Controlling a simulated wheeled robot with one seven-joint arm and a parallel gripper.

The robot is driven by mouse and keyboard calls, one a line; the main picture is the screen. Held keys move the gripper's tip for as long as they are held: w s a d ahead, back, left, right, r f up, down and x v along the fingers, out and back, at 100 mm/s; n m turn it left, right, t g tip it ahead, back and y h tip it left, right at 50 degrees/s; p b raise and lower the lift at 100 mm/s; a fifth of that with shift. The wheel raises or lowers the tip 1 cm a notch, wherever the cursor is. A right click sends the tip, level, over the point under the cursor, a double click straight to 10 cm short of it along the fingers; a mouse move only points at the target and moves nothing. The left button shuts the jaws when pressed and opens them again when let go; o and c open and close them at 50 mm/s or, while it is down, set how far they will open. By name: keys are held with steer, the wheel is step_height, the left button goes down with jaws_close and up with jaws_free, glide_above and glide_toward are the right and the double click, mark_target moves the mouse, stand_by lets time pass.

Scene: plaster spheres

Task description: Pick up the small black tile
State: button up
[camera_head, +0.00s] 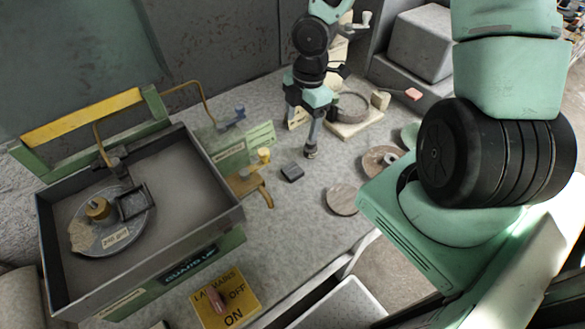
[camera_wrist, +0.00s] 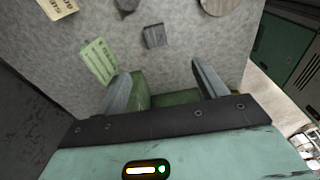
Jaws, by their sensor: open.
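The small black tile (camera_head: 291,171) lies flat on the grey speckled tabletop, near its middle. It also shows in the wrist view (camera_wrist: 154,36) as a dark square, beyond the fingertips and between their directions. My gripper (camera_head: 301,131) hangs with its two grey fingers pointing down, above and slightly behind the tile in the head view. In the wrist view the fingers (camera_wrist: 160,72) stand wide apart with nothing between them. The tile is not touched by either finger.
A grinding tray (camera_head: 190,225) with a raised rim stands at the left. A green paper card (camera_wrist: 99,60) lies left of the tile. A brass bracket (camera_head: 250,184) is close to the tile. Round discs (camera_head: 342,199) lie to its right. The table right around the tile is clear.

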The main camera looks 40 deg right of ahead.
steer(key=b, duration=0.3)
glide_above(292, 170)
steer(key=d, duration=0.1)
steer(key=f, duration=1.2)
steer(key=shift+s, duration=0.4)
steer(key=shift+w+a+f+p, duration=0.1)
steer(key=shift+w+f+p, duration=0.05)
steer(key=shift+f, duration=0.75)
steer(key=shift+w+a+f+p, duration=0.1)
steer(key=shift+a+f, duration=0.05)
steer(key=shift+f, duration=0.7)
steer(key=shift+w+a+f+p, duration=0.1)
steer(key=shift+w+f+p, duration=0.05)
steer(key=shift+f, duration=0.75)
steer(key=c, duration=1.1)
